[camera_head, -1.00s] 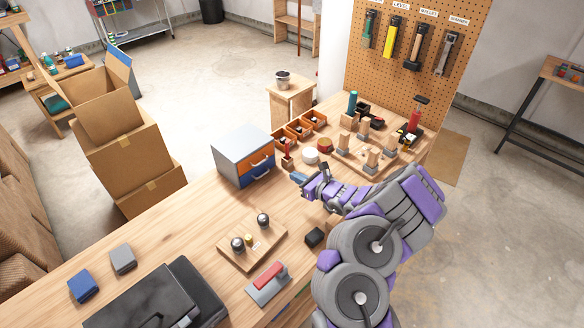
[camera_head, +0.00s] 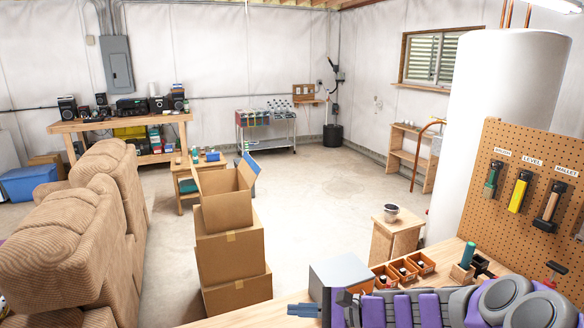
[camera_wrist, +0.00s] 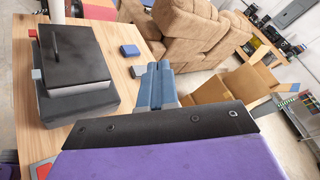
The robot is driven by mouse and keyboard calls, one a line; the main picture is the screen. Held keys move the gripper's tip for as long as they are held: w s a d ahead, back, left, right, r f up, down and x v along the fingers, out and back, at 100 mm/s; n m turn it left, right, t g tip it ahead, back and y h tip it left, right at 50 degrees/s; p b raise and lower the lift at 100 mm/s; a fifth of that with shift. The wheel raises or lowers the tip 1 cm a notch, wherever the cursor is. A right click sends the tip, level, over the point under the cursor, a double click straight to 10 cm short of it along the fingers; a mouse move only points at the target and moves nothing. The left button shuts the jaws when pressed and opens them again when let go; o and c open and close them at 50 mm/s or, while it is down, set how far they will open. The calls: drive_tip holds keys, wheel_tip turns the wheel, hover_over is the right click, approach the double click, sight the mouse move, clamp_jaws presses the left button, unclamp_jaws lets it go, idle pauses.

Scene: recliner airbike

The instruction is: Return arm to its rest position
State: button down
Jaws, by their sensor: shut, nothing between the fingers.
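My gripper (camera_head: 318,309) shows at the bottom of the head view, in front of the workbench and the grey cabinet. My purple and grey arm lies folded along the bottom right edge. In the wrist view my gripper's blue fingers (camera_wrist: 155,85) are together with nothing between them. They point out over the workbench (camera_wrist: 150,130) toward the recliner. The gripper is apart from the objects on the bench.
The grey cabinet (camera_head: 340,272) and orange bins (camera_head: 404,268) stand on the bench near my arm. A black case (camera_wrist: 75,65) and a blue block (camera_wrist: 130,51) lie on it. Stacked cardboard boxes (camera_head: 232,245) and a brown recliner (camera_head: 65,245) stand beyond. Open floor lies behind them.

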drive_tip(key=s+a+n+g+h, duration=0.2)
drive_tip(key=s+n+g+h, duration=0.6)
drive_tip(key=s, duration=1.3)
drive_tip(key=s+d+f+n+t+h, duration=0.1)
drive_tip(key=s+d+n+h, duration=0.4)
drive_tip(key=s+d, duration=0.8)
drive_tip(key=shift+s+d+t+h, duration=0.2)
drive_tip(key=shift+d+t+h, duration=0.5)
drive_tip(key=shift+h, duration=0.3)
